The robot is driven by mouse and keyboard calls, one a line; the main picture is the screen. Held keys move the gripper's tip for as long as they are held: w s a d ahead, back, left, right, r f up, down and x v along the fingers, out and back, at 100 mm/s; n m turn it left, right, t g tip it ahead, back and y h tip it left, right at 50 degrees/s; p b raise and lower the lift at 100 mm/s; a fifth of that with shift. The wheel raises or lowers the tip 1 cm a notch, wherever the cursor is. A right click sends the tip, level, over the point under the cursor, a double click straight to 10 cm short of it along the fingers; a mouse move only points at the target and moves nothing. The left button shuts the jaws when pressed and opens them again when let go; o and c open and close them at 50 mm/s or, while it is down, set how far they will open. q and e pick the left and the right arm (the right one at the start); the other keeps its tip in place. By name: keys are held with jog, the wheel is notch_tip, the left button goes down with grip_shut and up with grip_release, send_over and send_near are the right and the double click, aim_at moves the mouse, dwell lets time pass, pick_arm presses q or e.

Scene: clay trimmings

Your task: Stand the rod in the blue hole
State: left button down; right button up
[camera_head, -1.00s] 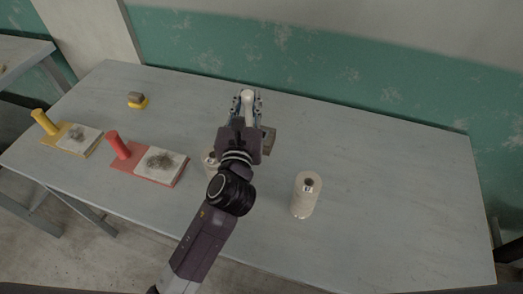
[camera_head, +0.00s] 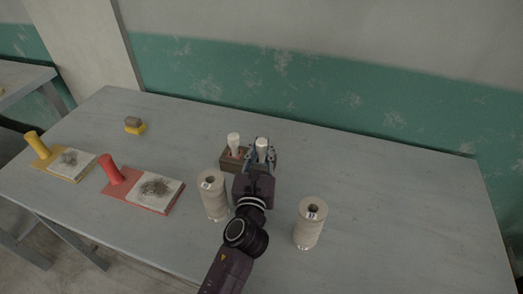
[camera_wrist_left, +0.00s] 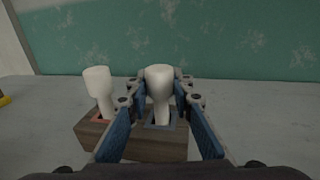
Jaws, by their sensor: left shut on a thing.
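A brown wooden block (camera_wrist_left: 155,149) stands on the table and also shows in the head view (camera_head: 232,163). Its right hole has a blue rim (camera_wrist_left: 176,124). A white rod (camera_wrist_left: 159,82) with a thick top is upright between the fingers of my left gripper (camera_head: 262,153). Its lower end is at the blue-rimmed hole and seems to be inside it; how deep is hidden. My left gripper is shut on this rod. A second white rod (camera_wrist_left: 98,82) stands in the block's left hole, which has a reddish rim. My right gripper is not in view.
Two beige spools (camera_head: 213,196) (camera_head: 309,224) stand on the near side of the block, one on either side of my arm. The table's right side is clear.

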pick_arm(q)
jog(key=shift+f, duration=0.15)
jog(key=c, duration=1.7)
grip_release()
jog(key=shift+r, duration=0.2)
jog(key=s, duration=0.3)
jog(key=s+a, duration=0.1)
jog(key=s, duration=0.6)
jog(key=shift+s+a, duration=0.15)
jog(key=shift+s, duration=0.85)
